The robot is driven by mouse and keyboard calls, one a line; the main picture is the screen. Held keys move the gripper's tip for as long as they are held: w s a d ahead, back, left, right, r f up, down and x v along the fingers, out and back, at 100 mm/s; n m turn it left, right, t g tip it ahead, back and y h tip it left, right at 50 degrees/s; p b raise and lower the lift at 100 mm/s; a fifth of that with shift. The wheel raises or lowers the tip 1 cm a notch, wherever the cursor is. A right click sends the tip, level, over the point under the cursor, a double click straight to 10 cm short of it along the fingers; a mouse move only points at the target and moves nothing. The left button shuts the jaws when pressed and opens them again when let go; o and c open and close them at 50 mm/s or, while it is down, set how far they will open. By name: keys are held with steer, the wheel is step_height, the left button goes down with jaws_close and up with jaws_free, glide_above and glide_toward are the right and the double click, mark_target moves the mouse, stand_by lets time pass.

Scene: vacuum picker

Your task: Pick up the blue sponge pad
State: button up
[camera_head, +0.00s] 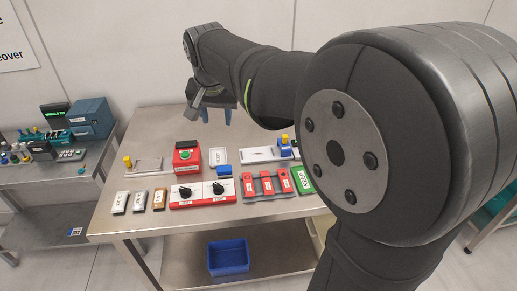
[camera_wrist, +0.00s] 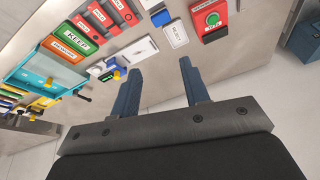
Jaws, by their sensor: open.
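The blue sponge pad looks to be the small blue block (camera_head: 224,170) on the table, just right of the red box with the green button. My gripper (camera_head: 217,115) is raised over the back part of the table, well above and behind the pad. In the wrist view my gripper (camera_wrist: 160,70) has its two blue fingers apart with nothing between them.
The red button box (camera_head: 187,157) stands left of the pad. The red switch panel (camera_head: 203,193) and red blocks on a grey rack (camera_head: 266,184) lie in front. A white plate (camera_head: 262,154) and a blue-yellow piece (camera_head: 285,147) are to the right. A blue bin (camera_head: 229,256) sits on the lower shelf.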

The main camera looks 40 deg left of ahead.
steer(key=w+a+f+m+g+h, duration=0.1)
steer(key=w+a+f+m, duration=0.35)
steer(key=m, duration=0.25)
steer(key=m+g+h, duration=0.2)
steer(key=m, duration=0.6)
glide_toward(224, 168)
steer(key=f, duration=0.5)
steer(key=shift+s+d, duration=0.1)
steer(key=shift+d, duration=0.15)
steer(key=f, duration=0.5)
steer(key=shift+a+f, duration=0.1)
steer(key=shift+a, duration=0.1)
steer(key=c, duration=0.7)
